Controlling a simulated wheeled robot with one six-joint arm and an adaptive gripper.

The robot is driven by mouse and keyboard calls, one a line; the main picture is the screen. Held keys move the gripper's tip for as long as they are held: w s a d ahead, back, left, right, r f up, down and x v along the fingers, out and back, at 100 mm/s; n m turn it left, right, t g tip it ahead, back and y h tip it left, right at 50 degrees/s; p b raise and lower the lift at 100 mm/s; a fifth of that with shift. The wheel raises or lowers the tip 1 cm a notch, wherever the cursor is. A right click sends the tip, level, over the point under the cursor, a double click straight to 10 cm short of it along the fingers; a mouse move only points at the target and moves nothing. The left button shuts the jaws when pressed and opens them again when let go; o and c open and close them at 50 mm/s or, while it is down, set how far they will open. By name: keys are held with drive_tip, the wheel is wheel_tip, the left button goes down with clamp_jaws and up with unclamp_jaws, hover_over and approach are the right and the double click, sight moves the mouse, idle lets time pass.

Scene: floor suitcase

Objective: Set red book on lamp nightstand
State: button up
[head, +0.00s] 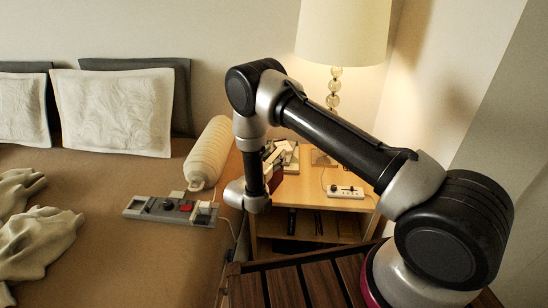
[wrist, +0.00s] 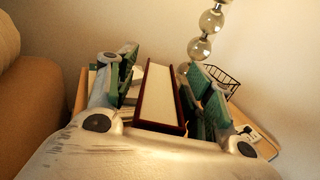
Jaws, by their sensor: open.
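The red book (wrist: 161,96) stands between the two fingers of my gripper (wrist: 166,92) in the wrist view, its pale page edge facing the camera. The fingers are open, one on each side. In the head view a small dark red part of the book (head: 277,179) shows beside my gripper (head: 277,158), over the left part of the wooden nightstand (head: 305,203). My arm hides much of both, and I cannot tell if the book touches the top. The lamp (head: 343,35) stands at the back of the nightstand, with a stem of glass balls (wrist: 210,22).
A white power strip (head: 345,191) lies on the nightstand's front right. A wire basket (wrist: 222,78) is right of the book. The bed (head: 100,180) with pillows is at left, with a white ribbed cylinder (head: 209,152) and a grey panel (head: 165,208) near its edge.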

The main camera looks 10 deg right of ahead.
drive_tip(key=v, duration=1.2)
drive_tip(key=w+d+r+m+g+h, duration=0.1)
drive_tip(key=d+r+m+g+h, duration=0.1)
drive_tip(key=d+r+m+g, duration=0.5)
drive_tip(key=d+r+m+g+h, duration=0.1)
drive_tip(key=d+r+m, duration=0.1)
drive_tip(key=d+r, duration=0.6)
drive_tip(key=s+d+r+m+g+y, duration=0.1)
drive_tip(key=s+d+r+m+g, duration=0.3)
drive_tip(key=r, duration=0.3)
drive_tip(key=s+d+r+m+g+y, duration=0.1)
drive_tip(key=s+d+r+m+g, duration=0.15)
drive_tip(key=d+r, duration=0.3)
drive_tip(key=s+d+r+m+y, duration=0.3)
drive_tip(key=s+r+m+y, duration=0.1)
drive_tip(key=s, duration=0.3)
drive_tip(key=s+d+r+m+y, duration=0.3)
drive_tip(key=s+d+r+m, duration=0.1)
drive_tip(key=s, duration=0.4)
drive_tip(key=s+a+r+m+t+y, duration=0.2)
drive_tip(key=s+m+t+y, duration=0.2)
drive_tip(key=s, duration=0.6)
drive_tip(key=shift+s+a+r+m+t+y, duration=0.25)
drive_tip(key=shift+m+t+y, duration=0.15)
drive_tip(key=shift+y, duration=0.3)
